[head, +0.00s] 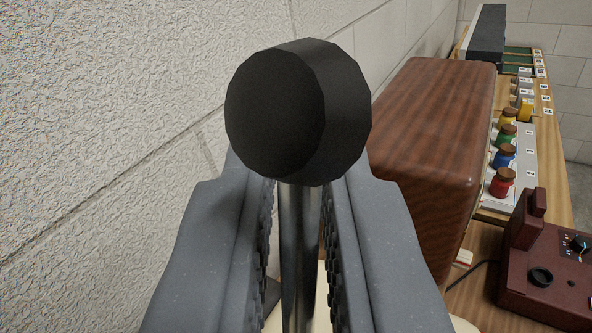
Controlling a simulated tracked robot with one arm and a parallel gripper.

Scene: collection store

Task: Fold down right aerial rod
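The aerial rod (299,240) is a thin shiny metal rod with a large black knob (276,112) at its near end. It stands between the two fingers of my gripper (298,235). The fingers are grey with ribbed inner pads, one on each side of the rod. Narrow gaps show between the pads and the rod, so the gripper looks open around it. The knob hides the fingertips' far side. The rod's foot is hidden low between the fingers. No second aerial rod can be made out.
A rough white wall (90,130) is close on the left. A brown wood-grained cabinet (430,130) stands just right of my gripper. Farther right on the wooden bench are several coloured jars (502,182), a dark red device with knobs (548,265) and a long dark grey box (487,35).

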